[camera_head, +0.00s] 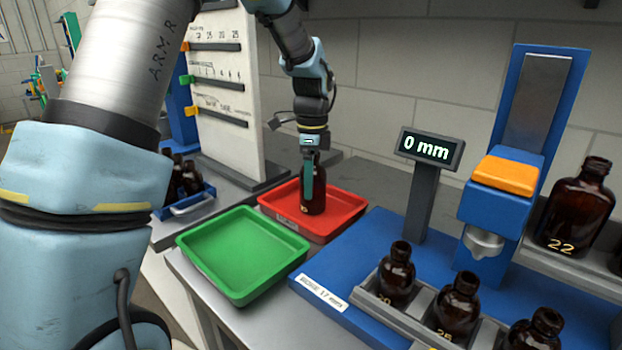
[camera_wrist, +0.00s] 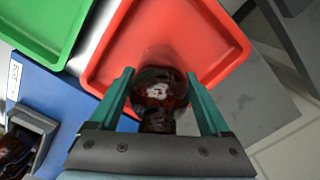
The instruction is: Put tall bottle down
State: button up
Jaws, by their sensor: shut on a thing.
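The tall bottle (camera_head: 319,196) is dark amber and upright, at the red tray (camera_head: 347,196) in the head view. My gripper (camera_head: 312,180) is shut on it from above. In the wrist view the bottle (camera_wrist: 158,92) sits between the two green fingers of my gripper (camera_wrist: 160,100), over the red tray (camera_wrist: 110,62). The bottle's base is low within the tray's outline; whether it touches the tray floor I cannot tell.
An empty green tray (camera_head: 243,254) stands left of the red one. On the right are a blue gauge station (camera_head: 350,262) with a "0 mm" display (camera_head: 430,148) and a rack with several amber bottles (camera_head: 397,276). A white scale board (camera_head: 225,85) stands behind left.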

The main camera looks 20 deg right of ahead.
jog(key=shift+f, duration=0.1)
jog(key=o, duration=1.4)
notch_tip(320, 180, up, 12)
jog(key=shift+d+r+b, duration=0.1)
jog(key=shift+r+b, duration=0.05)
jog(key=shift+b, duration=0.7)
jog(key=shift+s, duration=0.1)
